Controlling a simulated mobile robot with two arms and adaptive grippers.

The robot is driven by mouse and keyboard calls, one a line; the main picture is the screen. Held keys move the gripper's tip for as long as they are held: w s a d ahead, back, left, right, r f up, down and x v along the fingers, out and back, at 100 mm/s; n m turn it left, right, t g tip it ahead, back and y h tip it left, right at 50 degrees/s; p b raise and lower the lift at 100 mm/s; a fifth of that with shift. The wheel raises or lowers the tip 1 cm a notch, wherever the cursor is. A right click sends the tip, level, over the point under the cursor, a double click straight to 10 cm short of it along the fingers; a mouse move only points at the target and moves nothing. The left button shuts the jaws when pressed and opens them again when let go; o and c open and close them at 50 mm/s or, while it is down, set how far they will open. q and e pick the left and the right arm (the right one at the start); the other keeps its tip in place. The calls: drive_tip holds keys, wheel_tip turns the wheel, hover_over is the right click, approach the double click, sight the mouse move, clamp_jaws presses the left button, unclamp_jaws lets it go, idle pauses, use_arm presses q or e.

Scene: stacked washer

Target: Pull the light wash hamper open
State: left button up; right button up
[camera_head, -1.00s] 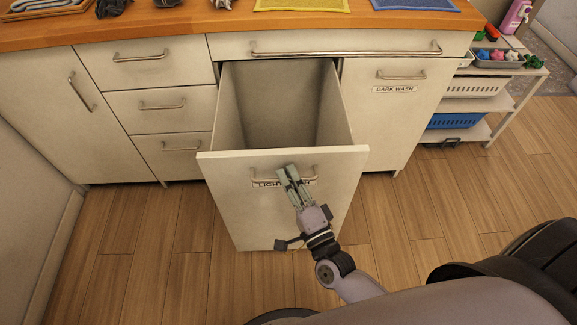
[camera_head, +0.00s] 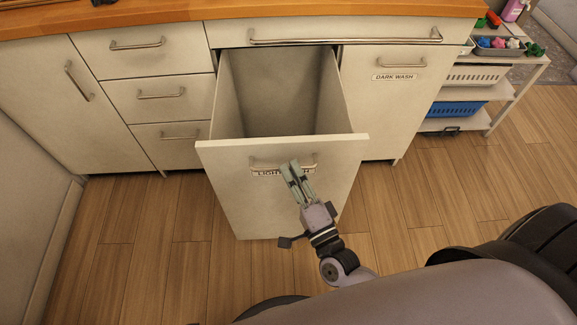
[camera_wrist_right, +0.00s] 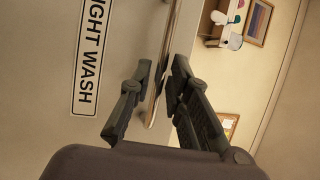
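The light wash hamper (camera_head: 235,190) is a white tilt-out bin front, pulled well out, its inside showing empty. Its metal handle (camera_head: 262,164) sits above a label partly hidden by my right gripper (camera_head: 291,168). The label (camera_wrist_right: 88,55) also shows in the right wrist view, reading "IGHT WASH". My right gripper (camera_wrist_right: 160,70) has its fingers apart at the handle. In that view the front's edge runs behind the gap between them; whether a finger touches the handle is unclear. My left gripper is not in view.
The dark wash front (camera_head: 385,115) is shut to the right. Shut drawers (camera_head: 160,95) stand to the left under a wooden counter (camera_head: 150,20). A shelf (camera_head: 487,118) with baskets stands at the right. The wooden floor (camera_head: 140,225) is clear.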

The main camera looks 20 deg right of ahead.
drive_tip(key=v, duration=0.9)
drive_tip(key=shift+s, duration=0.4)
drive_tip(key=shift+f, duration=0.15)
